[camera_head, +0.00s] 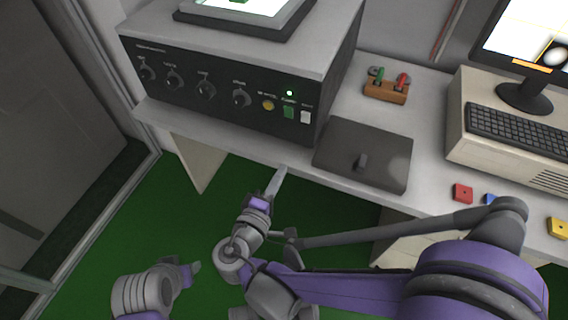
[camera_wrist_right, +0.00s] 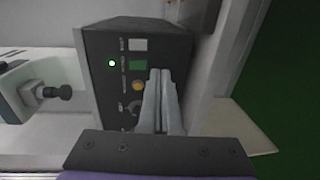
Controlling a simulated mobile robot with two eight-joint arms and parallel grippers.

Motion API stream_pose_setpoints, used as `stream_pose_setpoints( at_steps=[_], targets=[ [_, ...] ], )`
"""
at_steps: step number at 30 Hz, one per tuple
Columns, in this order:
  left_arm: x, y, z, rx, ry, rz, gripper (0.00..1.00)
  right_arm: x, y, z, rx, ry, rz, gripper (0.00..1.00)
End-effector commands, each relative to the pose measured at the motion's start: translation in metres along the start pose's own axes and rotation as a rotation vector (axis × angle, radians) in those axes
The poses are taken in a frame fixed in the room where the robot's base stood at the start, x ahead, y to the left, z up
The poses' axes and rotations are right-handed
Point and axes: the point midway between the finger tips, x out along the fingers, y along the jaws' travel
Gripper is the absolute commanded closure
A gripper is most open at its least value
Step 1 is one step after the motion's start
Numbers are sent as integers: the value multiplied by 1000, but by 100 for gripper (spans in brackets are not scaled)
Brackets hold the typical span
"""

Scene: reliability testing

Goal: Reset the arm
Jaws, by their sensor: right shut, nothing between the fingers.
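My right gripper (camera_head: 276,181) is in the middle of the head view, in front of the table's front edge and below the black control box (camera_head: 225,85). Its fingers are together and empty. In the right wrist view the closed fingers (camera_wrist_right: 161,100) point at the box's front panel, with the green light, a yellow button and a green button beside them. My left gripper (camera_head: 190,268) shows low at the left of the head view, over the green floor. It is small and I cannot tell whether it is open.
A dark flat plate with a knob (camera_head: 364,150) lies on the table (camera_head: 430,190). A small wooden block with green and red parts (camera_head: 387,88) stands behind it. A keyboard (camera_head: 518,130), monitor and coloured blocks are at the right. The green floor (camera_head: 200,225) is open at the left.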

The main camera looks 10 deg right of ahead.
Motion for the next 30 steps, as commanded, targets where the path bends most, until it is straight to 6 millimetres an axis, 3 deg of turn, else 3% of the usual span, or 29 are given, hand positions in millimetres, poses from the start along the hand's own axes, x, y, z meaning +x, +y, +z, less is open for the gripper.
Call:
stream_pose_setpoints(
  at_steps=[18, 22, 25, 30],
  targets=[
    [0, 0, 0, 0, 0, 0, 50, 4, -2, 5, 3, -10, -22, 100],
    [0, 0, 0, 0, 0, 0, 50, 20, -18, 37, 34, -67, -162, 100],
    [0, 0, 0, 0, 0, 0, 50, 30, -40, 78, 109, -140, -355, 100],
    [0, 0, 0, 0, 0, 0, 50, 16, -78, 140, 341, -260, -694, 100]
  ],
)
